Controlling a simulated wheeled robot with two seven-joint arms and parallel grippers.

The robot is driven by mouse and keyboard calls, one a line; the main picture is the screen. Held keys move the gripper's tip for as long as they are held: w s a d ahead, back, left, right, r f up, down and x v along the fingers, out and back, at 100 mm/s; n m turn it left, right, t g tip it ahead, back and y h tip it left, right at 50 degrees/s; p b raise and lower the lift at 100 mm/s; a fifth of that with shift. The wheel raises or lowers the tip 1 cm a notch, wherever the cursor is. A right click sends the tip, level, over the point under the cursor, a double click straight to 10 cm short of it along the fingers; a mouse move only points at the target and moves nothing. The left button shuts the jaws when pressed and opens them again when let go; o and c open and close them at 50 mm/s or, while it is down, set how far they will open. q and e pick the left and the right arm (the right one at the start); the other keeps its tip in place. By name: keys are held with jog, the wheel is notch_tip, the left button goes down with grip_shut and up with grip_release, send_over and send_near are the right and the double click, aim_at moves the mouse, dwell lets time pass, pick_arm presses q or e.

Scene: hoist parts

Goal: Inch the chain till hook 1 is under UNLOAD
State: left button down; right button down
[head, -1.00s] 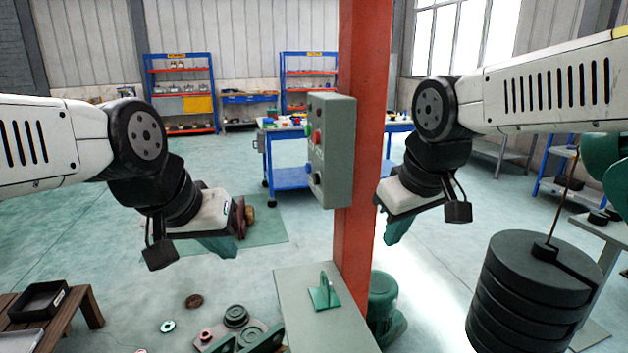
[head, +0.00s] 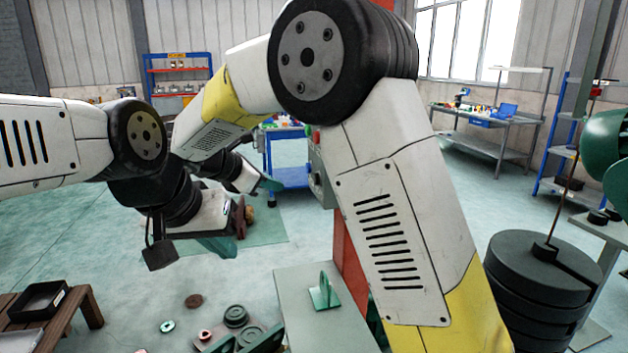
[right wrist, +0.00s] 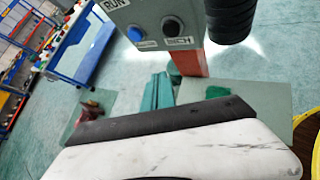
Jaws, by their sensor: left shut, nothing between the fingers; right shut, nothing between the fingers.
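The grey control box (head: 325,194) on the red post (head: 349,262) is mostly hidden behind my right arm in the head view; a red button (head: 316,136) shows at its edge. My left gripper (head: 220,247) is shut and empty, lower left. I see no chain, hook 1 or UNLOAD sign.
A stack of dark round weights (head: 545,265) on a rod stands at the right. A grey plate with a green lug (head: 323,294) lies below the post. Loose round parts (head: 235,316) lie on the floor. A wooden bench (head: 85,308) is at the lower left.

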aim_at(316, 179)
jog(key=a, duration=0.1)
jog(key=a+n+t, duration=0.1)
jog(key=shift+w+a, duration=0.2)
jog(key=shift+a, duration=0.2)
jog(key=w+d, duration=0.2)
jog(key=d, duration=0.6)
jog(key=shift+d, duration=0.3)
jog(key=shift+w+d, duration=0.15)
dwell(1.7)
jog(key=shift+d, duration=0.25)
